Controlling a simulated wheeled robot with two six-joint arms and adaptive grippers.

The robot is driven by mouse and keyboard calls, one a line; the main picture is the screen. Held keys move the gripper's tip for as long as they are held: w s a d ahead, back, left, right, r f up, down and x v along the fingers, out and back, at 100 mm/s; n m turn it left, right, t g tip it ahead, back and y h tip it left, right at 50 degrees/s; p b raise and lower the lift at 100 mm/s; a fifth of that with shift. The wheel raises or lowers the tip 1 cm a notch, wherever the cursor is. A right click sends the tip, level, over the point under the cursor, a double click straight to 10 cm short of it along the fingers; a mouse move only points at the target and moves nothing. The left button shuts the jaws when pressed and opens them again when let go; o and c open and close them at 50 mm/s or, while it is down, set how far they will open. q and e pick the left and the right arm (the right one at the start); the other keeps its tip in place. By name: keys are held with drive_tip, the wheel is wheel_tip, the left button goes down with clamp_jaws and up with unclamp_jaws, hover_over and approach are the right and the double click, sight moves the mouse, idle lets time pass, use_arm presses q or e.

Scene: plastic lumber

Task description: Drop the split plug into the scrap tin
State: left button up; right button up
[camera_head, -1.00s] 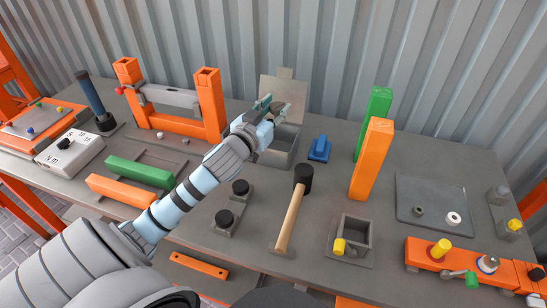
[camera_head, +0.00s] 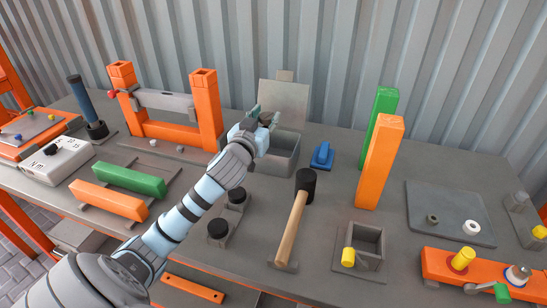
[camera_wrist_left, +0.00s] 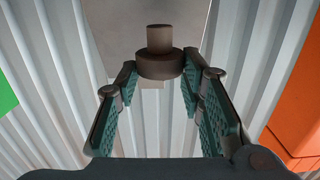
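The split plug (camera_wrist_left: 159,64) is a dark brown-grey piece with a narrow stem on a wider collar. It sits between the fingertips of my left gripper (camera_wrist_left: 160,76) in the left wrist view. In the head view my left gripper (camera_head: 262,118) is raised by the scrap tin, with the dark plug (camera_head: 266,117) just visible between its fingers. The scrap tin (camera_head: 282,163) is a grey open box with its lid (camera_head: 284,104) standing up behind. The gripper and wrist cover the tin's left part, and its inside is mostly hidden. My right gripper is not in view.
A blue object (camera_head: 322,156) stands right of the tin, then tall orange (camera_head: 380,165) and green (camera_head: 380,115) posts. An orange frame (camera_head: 207,110) stands to the left. A mallet (camera_head: 291,230) and a small grey box (camera_head: 366,240) lie in front.

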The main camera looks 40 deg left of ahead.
use_arm(q)
drive_tip(key=o, duration=0.4)
drive_tip(key=v, duration=1.2)
